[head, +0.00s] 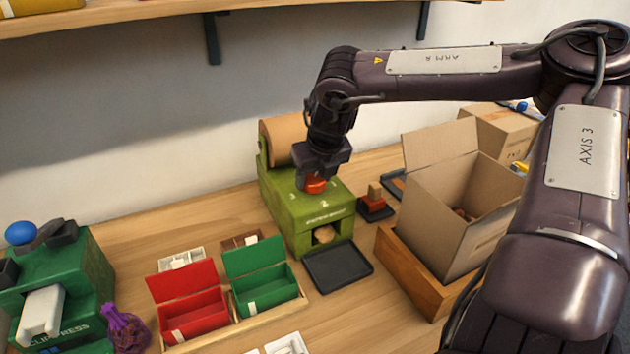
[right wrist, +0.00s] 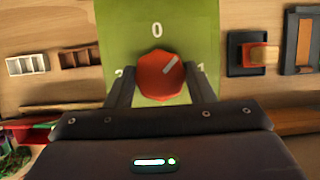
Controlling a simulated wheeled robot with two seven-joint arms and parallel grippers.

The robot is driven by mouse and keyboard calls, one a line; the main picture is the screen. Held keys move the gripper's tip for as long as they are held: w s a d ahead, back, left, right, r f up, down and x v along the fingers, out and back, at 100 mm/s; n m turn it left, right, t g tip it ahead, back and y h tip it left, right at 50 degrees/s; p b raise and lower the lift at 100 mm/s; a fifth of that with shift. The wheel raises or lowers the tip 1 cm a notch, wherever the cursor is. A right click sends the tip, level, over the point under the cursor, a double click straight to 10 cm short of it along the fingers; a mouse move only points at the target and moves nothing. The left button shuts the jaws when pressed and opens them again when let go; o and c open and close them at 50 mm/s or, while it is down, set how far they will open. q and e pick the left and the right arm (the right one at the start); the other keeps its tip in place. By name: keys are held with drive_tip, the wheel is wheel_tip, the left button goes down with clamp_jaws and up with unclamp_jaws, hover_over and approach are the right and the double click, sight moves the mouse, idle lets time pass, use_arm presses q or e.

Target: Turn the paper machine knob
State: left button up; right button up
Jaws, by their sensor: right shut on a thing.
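The paper machine (head: 309,215) is a green box with a roll of brown paper (head: 284,139) at its back. Its red knob (head: 314,184) is on the top face. In the right wrist view the knob (right wrist: 160,76) has a grey pointer mark aimed up and to the right, between the "0" and the number at the right. My right gripper (right wrist: 160,88) comes down from above, with one finger on each side of the knob, shut on it. In the head view the gripper (head: 317,172) partly hides the knob. My left gripper is not in view.
A dark tray (head: 338,267) lies before the machine. A red box (head: 190,302) and a green box (head: 264,283) stand open to the left. An open carton (head: 455,206) in a wooden crate (head: 407,272) stands at right. A green clip press (head: 65,285) is far left.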

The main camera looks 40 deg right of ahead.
drive_tip(key=shift+f+m+h+b, duration=0.1)
drive_tip(key=shift+m+h+b, duration=0.3)
drive_tip(key=shift+m, duration=0.6)
drive_tip(key=m+g+h+b, duration=0.1)
drive_tip(key=m, duration=0.2)
drive_tip(key=shift+w+m, duration=0.1)
drive_tip(key=shift+m, duration=0.2)
use_arm(q)
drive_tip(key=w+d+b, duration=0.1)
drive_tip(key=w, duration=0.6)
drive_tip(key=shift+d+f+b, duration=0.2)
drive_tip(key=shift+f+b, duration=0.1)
drive_tip(key=shift+b, duration=0.05)
use_arm(e)
drive_tip(key=shift+a+m+g+h, duration=0.15)
drive_tip(key=shift+m+g, duration=0.2)
drive_tip(key=shift+m, duration=0.5)
drive_tip(key=shift+m+g+h, duration=0.15)
drive_tip(key=shift+m+g, duration=0.2)
drive_tip(key=shift+m, duration=0.5)
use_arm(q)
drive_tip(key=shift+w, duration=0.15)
use_arm(e)
drive_tip(key=o, duration=1)
drive_tip(key=shift+c, duration=0.2)
drive_tip(key=shift+r, duration=0.2)
